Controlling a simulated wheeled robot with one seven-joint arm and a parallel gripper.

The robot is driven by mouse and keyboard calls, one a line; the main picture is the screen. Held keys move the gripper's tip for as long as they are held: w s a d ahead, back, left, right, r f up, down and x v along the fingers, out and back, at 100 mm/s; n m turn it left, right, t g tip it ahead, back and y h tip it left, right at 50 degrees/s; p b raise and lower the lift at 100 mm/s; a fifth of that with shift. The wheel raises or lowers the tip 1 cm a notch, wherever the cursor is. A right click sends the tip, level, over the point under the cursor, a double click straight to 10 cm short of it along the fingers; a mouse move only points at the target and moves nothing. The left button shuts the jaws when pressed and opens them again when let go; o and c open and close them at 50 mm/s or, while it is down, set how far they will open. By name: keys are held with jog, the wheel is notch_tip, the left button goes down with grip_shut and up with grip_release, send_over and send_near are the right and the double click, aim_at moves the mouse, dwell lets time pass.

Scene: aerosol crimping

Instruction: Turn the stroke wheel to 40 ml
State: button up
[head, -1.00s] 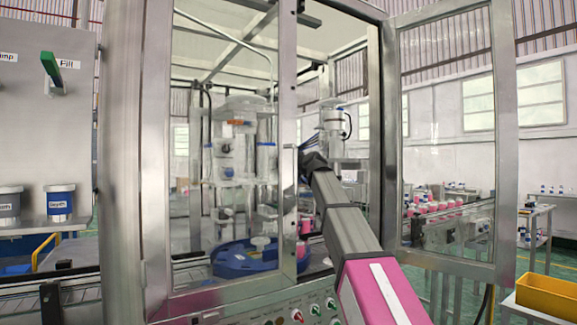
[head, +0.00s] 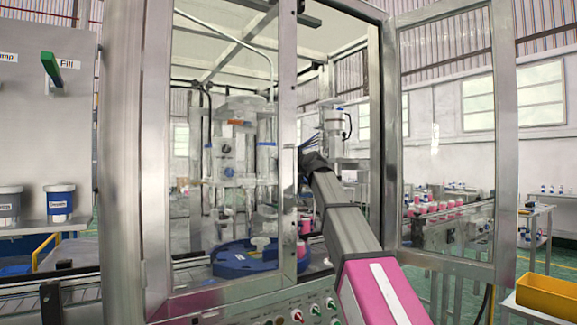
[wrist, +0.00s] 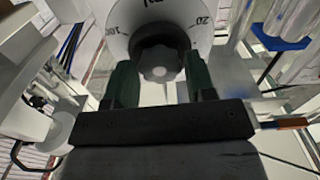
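The stroke wheel (wrist: 159,65) shows in the wrist view as a grey lobed knob with a dark collar, in front of a round white dial (wrist: 118,30). Marks reading 100 at left and 20 at right show on the dial, and lettering at the top is cut off. My gripper (wrist: 160,72) has one green finger on each side of the knob. I cannot make out a pointer or the set value. In the head view the door post hides my fingers and the wheel.
My arm reaches through the open doorway between a steel post (head: 288,150) and the open glass door (head: 447,140). Inside stand a clear-walled machine (head: 235,160) and a blue round turntable (head: 230,262). A yellow bin (head: 548,295) is at lower right.

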jog(key=shift+o, duration=0.9)
jog(key=shift+s+d, duration=0.1)
jog(key=v, duration=1)
jog(key=shift+s+d, duration=0.2)
jog(key=shift+s, duration=0.05)
